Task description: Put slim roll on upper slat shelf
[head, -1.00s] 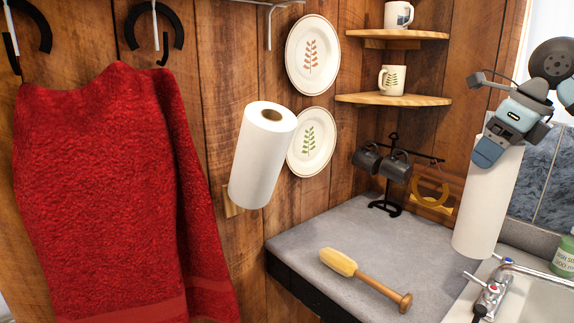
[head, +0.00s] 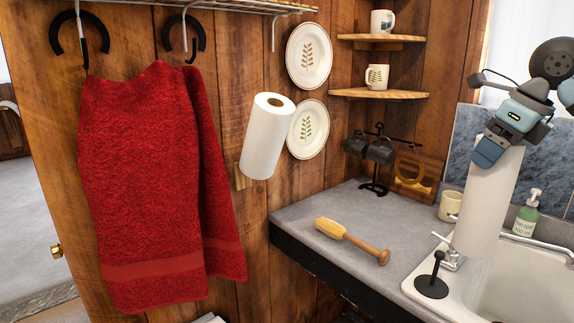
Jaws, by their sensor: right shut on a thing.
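My right gripper (head: 492,148) is at the right of the head view, shut on the top of a tall white paper roll, which I take as the slim roll (head: 486,205). The roll hangs nearly upright, slightly tilted, in front of the sink's left end. A slatted shelf (head: 230,6) shows at the top edge, above the red towel; only its underside and front part are in view. It is far to the left of my right gripper. A second white roll (head: 263,140) is mounted on the wood wall. My left gripper is out of view.
The grey counter (head: 330,210) holds a yellow-headed brush (head: 345,238), a mug stand (head: 376,160) and a soap bottle (head: 527,213). A sink (head: 525,285) is at right. Two corner shelves (head: 380,93) bear mugs. A red towel (head: 160,180) hangs at left.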

